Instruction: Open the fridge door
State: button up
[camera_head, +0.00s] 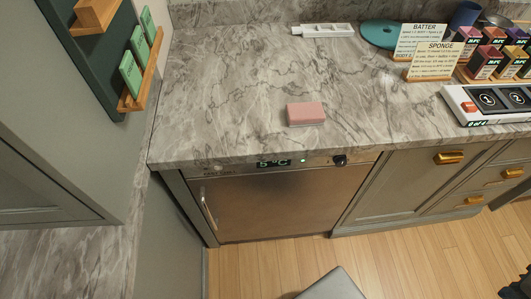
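The fridge (275,208) is a low brown metallic unit under the marble counter, and its door looks shut. A display reading 5°C (273,163) and a dark knob (340,160) sit on the panel above the door. A slim vertical metal handle (208,209) is on the door's left side.
The marble counter (235,100) holds a pink block (306,113), recipe cards, small boxes and a numbered device (490,101). Grey cabinets (400,185) with gold handles stand right of the fridge. Bare wooden floor (265,265) lies in front. A dark shape (517,284) at bottom right is unclear.

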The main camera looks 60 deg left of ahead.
aim_at(258, 205)
jog(key=i, duration=0.65)
jog(key=u, duration=2.85)
jog(key=i, duration=0.5)
